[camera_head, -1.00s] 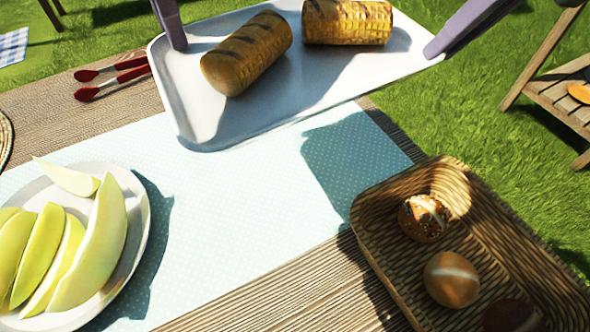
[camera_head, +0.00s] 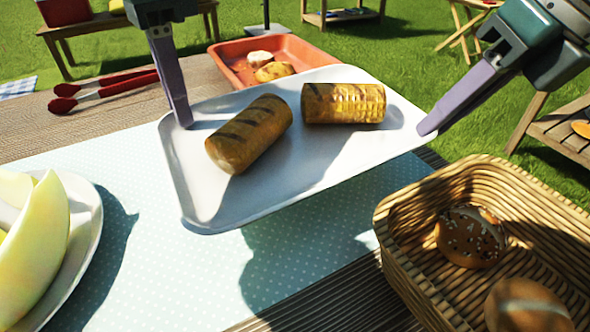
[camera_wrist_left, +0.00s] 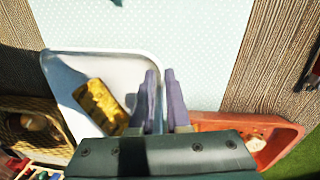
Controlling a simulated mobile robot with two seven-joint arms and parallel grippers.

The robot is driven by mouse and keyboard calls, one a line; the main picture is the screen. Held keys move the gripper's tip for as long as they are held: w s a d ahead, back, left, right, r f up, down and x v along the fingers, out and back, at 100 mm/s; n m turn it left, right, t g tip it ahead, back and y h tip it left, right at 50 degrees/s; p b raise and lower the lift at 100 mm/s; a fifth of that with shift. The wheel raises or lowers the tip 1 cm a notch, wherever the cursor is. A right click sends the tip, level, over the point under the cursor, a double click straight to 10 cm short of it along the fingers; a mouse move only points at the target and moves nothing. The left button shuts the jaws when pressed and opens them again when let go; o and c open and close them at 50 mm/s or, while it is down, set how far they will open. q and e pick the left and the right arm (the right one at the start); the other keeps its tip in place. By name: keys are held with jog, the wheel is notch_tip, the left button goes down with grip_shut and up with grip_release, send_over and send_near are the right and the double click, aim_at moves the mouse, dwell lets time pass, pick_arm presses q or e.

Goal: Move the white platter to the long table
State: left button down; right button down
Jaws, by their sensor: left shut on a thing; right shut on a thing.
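The white platter (camera_head: 290,185) is held above the long table (camera_head: 120,132), with its shadow on the pale dotted runner below. Two grilled corn pieces lie on it, one at the left (camera_head: 248,134) and one at the right (camera_head: 343,103). My left gripper (camera_head: 180,118) is shut on the platter's far left rim. My right gripper (camera_head: 432,128) is shut on its right rim. In the left wrist view the platter (camera_wrist_left: 130,68) shows beside my left gripper's fingers (camera_wrist_left: 160,80), with one corn piece visible.
A wicker basket of rolls (camera_head: 400,240) stands at the front right. A plate of melon slices (camera_head: 85,225) is at the left. An orange tray (camera_head: 235,52) with food lies behind the platter. Red-handled utensils (camera_head: 105,88) lie at the back left. The runner's middle (camera_head: 190,275) is clear.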

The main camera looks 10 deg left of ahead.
pick_arm(q)
jog(key=shift+d, duration=0.25)
pick_arm(e)
jog(key=shift+a, duration=0.3)
